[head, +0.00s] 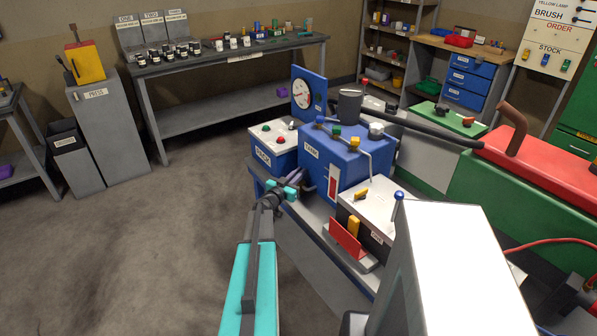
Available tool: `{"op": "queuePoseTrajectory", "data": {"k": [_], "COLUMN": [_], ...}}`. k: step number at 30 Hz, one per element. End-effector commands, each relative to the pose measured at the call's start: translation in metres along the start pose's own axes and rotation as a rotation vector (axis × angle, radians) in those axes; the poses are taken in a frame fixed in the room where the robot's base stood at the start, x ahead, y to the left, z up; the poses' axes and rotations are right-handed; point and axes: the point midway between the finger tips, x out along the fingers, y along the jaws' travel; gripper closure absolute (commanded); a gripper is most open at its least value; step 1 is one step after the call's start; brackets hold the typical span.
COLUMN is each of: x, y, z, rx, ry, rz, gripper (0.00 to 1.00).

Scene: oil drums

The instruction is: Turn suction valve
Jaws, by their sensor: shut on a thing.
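My gripper (283,191) has teal fingers and is at the front of the blue bench, between the box with buttons and the blue tank (345,152) labelled TANK. Its fingers are shut on a small part low between these two, which fits the suction valve's handle. The fingers hide most of that part, so its turn angle cannot be told. A purplish hose or pipe shows just right of the fingers. The box (262,160) with a white top and red and green buttons stands behind the gripper.
A round gauge (302,93) on a blue panel stands behind the tank. Blue, green and yellow knobs top the tank. A box with a red flap (346,240) and a blue-knobbed lever (398,198) are at the right. The floor at left is clear.

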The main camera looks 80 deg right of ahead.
Motion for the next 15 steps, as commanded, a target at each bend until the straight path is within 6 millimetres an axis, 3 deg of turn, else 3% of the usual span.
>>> {"op": "queuePoseTrajectory", "data": {"k": [15], "x": [0.0035], "y": [-0.0009], "z": [-0.0030], "rx": [0.000], "ry": [0.002], "rz": [0.179], "gripper": [1.00]}}
